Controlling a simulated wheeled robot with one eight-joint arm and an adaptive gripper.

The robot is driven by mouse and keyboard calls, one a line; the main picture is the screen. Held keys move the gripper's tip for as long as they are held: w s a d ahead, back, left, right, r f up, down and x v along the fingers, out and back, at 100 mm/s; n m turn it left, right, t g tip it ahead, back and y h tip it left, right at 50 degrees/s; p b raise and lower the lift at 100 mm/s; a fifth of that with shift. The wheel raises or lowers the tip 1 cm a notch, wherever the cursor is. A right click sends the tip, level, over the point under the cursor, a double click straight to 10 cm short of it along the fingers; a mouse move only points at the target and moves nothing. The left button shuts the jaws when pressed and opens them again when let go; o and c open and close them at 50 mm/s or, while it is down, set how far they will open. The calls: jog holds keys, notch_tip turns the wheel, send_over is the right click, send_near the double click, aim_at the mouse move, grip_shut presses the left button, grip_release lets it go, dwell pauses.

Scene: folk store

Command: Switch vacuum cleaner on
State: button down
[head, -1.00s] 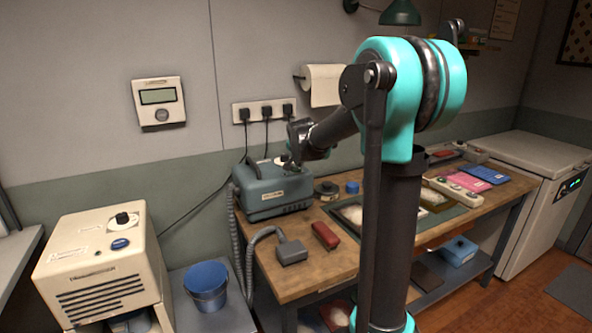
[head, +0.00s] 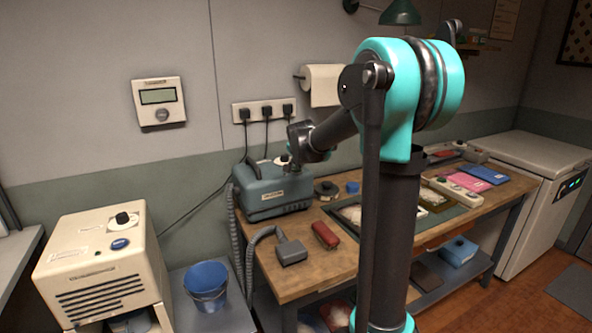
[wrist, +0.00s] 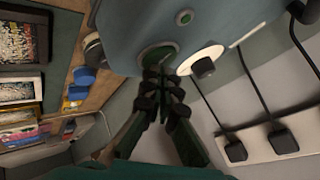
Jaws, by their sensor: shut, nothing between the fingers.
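The vacuum cleaner (head: 272,192) is a grey-green box with a ribbed hose, standing on the left end of the wooden bench. In the wrist view its body (wrist: 150,22) fills the top. That face carries a small green button (wrist: 184,17), a larger round green-ringed button (wrist: 158,56) and a white dial with a black knob (wrist: 203,67). My gripper (wrist: 160,72) is shut and empty, its fingertips at the lower edge of the ringed button. I cannot tell whether they touch it. In the head view my wrist hangs over the box's top, and the fingertips are hard to make out.
The hose ends in a grey nozzle (head: 290,251) near a red block (head: 325,235) on the bench (head: 330,273). Plugs with cords sit in the wall socket strip (head: 265,107) behind. A cream machine (head: 95,265) and blue bucket (head: 207,285) stand at the left.

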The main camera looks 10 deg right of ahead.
jog(key=shift+f, duration=0.25)
dwell(0.4)
jog(key=shift+f, duration=0.2)
jog(key=shift+r, duration=0.4)
dwell(0.4)
jog(key=shift+r, duration=3)
